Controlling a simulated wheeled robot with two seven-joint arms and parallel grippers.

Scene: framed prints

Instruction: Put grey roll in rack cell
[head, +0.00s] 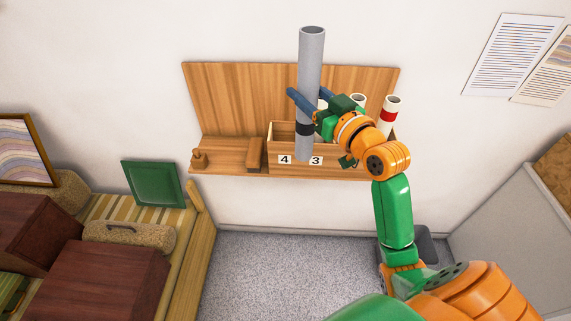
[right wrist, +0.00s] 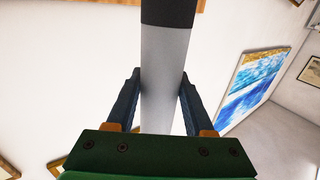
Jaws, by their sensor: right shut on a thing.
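The grey roll (head: 311,62) is a long upright tube with a black band near its lower end. My right gripper (head: 301,101) is shut on it around the middle and holds it in front of the wooden rack (head: 283,130) on the wall shelf. In the right wrist view the grey roll (right wrist: 165,85) stands between the two dark fingers (right wrist: 161,95), its black band at the top. The roll's lower end overlaps the rack's front, between labels 4 and 3; I cannot tell how far in front it is. My left gripper is not in view.
White rolls, one with a red band (head: 391,114), stand in the rack's right part, partly behind my right gripper. A small wooden stamp-like object (head: 199,159) and a wooden block (head: 255,154) sit on the shelf to the left. A cluttered bench (head: 192,235) stands lower left.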

